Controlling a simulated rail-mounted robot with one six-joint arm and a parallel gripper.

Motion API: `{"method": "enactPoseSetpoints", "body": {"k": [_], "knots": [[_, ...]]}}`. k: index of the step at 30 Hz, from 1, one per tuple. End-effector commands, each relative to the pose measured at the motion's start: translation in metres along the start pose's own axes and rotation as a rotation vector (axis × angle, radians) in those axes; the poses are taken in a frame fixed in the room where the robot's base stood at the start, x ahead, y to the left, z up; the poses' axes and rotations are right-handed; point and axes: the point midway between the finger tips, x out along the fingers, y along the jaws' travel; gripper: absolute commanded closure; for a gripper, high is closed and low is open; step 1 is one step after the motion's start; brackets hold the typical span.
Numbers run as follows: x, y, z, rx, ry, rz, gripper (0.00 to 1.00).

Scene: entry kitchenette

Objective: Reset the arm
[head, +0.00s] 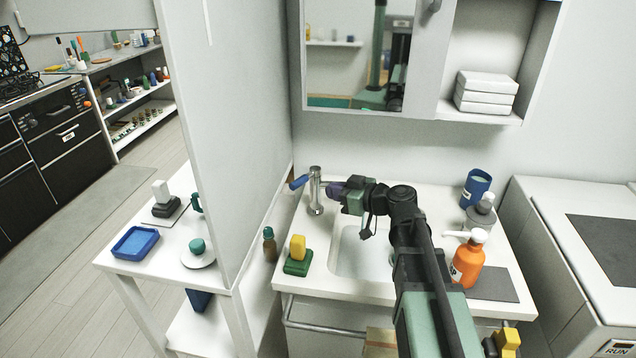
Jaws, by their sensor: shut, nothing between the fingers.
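My arm reaches from the bottom right over the white sink basin (352,262). My gripper (335,188) is at its far end, pointing left, close beside the silver faucet (316,192). The gripper is small and dark here; it is shut with nothing held. I cannot tell whether it touches the faucet. The faucet has a blue lever handle (299,182) on its left side. My arm hides part of the basin and counter.
An orange pump bottle (467,262), a grey bottle (481,212) and a blue cup (475,187) stand right of my arm. A mirror cabinet (352,60) hangs above. A partition (245,120) bounds the left.

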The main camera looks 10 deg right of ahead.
Motion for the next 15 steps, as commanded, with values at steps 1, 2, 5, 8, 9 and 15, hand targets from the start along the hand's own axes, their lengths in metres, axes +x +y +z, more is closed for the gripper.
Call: {"method": "enactPoseSetpoints", "body": {"k": [1, 2, 5, 8, 9, 15], "knots": [[-0.016, -0.003, -0.003, 0.001, 0.000, 0.004, 1.00], [-0.023, -0.004, -0.003, 0.001, 0.000, 0.003, 1.00], [-0.041, -0.006, -0.002, 0.000, 0.000, 0.002, 1.00], [-0.051, -0.006, -0.001, 0.000, 0.001, 0.001, 1.00], [-0.052, -0.006, -0.001, 0.000, 0.001, 0.000, 1.00], [-0.052, -0.008, 0.001, 0.098, -0.007, -0.011, 1.00]]}}
